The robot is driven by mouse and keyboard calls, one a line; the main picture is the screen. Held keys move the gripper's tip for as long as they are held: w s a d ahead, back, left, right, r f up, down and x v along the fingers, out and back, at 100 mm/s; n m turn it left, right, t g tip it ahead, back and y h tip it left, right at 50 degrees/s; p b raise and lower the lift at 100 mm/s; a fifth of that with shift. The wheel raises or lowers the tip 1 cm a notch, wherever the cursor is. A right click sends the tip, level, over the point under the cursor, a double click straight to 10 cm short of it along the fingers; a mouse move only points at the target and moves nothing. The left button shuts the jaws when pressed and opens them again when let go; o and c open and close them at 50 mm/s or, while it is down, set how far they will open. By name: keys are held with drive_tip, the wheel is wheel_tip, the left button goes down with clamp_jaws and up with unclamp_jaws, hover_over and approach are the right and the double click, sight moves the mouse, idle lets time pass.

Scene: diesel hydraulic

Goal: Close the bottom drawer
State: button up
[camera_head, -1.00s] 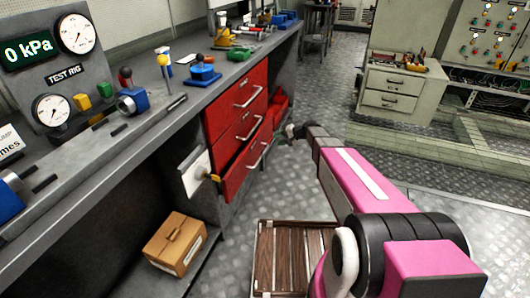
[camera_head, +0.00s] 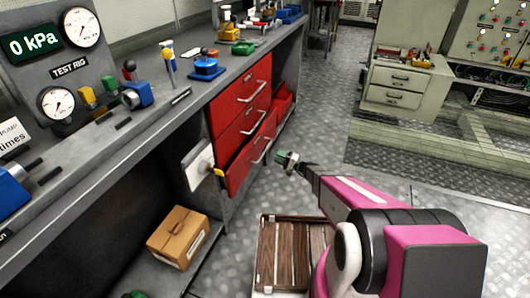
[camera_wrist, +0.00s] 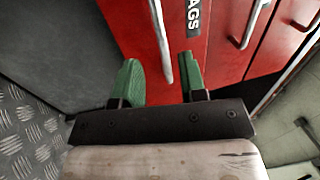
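The red drawer unit has three stacked drawers under the workbench. The bottom drawer (camera_head: 240,172) stands slightly pulled out, with a dark gap above its front; its bar handle (camera_head: 263,151) faces the aisle. My gripper (camera_head: 287,160) is just to the right of this drawer front in the head view. In the wrist view my gripper (camera_wrist: 160,80) has its two green fingers apart, with nothing held. A red drawer front (camera_wrist: 130,25) lies ahead of them, with a handle (camera_wrist: 160,40) showing in line with the gap between the fingers. Contact cannot be told.
A slatted wooden crate or pallet (camera_head: 265,255) lies on the floor below my arm. A cardboard box (camera_head: 178,237) sits on the low shelf. A red bin (camera_head: 284,103) stands beyond the drawers.

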sight(265, 150)
drive_tip(key=x, duration=0.8)
drive_tip(key=shift+a+r, duration=0.1)
drive_tip(key=shift+a, duration=0.05)
drive_tip(key=shift+c, duration=0.3)
